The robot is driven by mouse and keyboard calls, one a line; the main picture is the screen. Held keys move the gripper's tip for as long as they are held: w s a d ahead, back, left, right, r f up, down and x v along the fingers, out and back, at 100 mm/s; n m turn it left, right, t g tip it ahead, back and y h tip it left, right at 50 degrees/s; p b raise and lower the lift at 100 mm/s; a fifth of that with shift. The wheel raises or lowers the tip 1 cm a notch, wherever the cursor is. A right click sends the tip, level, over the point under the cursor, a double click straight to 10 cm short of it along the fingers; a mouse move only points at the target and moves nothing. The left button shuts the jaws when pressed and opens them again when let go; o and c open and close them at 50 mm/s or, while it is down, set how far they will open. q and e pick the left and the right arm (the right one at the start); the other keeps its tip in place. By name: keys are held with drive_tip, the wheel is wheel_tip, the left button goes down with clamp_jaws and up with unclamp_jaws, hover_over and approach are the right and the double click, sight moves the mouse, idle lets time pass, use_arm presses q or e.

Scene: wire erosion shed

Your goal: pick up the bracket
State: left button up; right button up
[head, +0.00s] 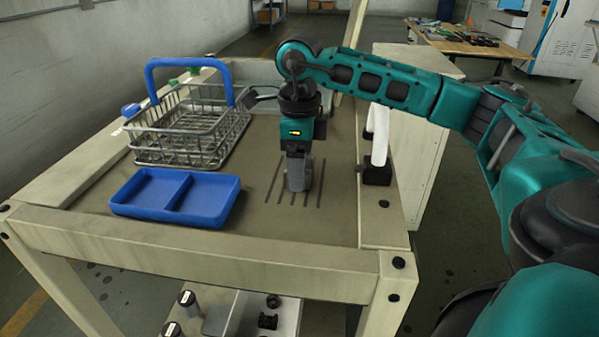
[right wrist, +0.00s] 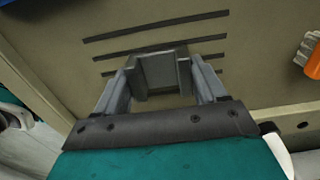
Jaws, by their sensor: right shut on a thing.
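The bracket (right wrist: 160,72) is a dark grey, blocky piece with an upright plate and raised sides. In the right wrist view it sits between the two grey fingers of my right gripper (right wrist: 163,82), which are shut on it. In the head view my right gripper (head: 298,180) points straight down over the dark stripes on the table. The bracket is hard to tell from the fingers there, and I cannot tell whether it touches the table. My left gripper is not in view.
A blue two-compartment tray (head: 177,174) lies empty to the left. Behind it stands a wire basket (head: 180,155) with a blue handle. A white upright piece (head: 379,138) on a black base stands right of the gripper. The table has a raised wooden frame (head: 215,243).

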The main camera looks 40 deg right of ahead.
drive_tip(key=c, duration=0.4)
drive_tip(key=shift+c, duration=1.2)
drive_tip(key=shift+r, duration=0.15)
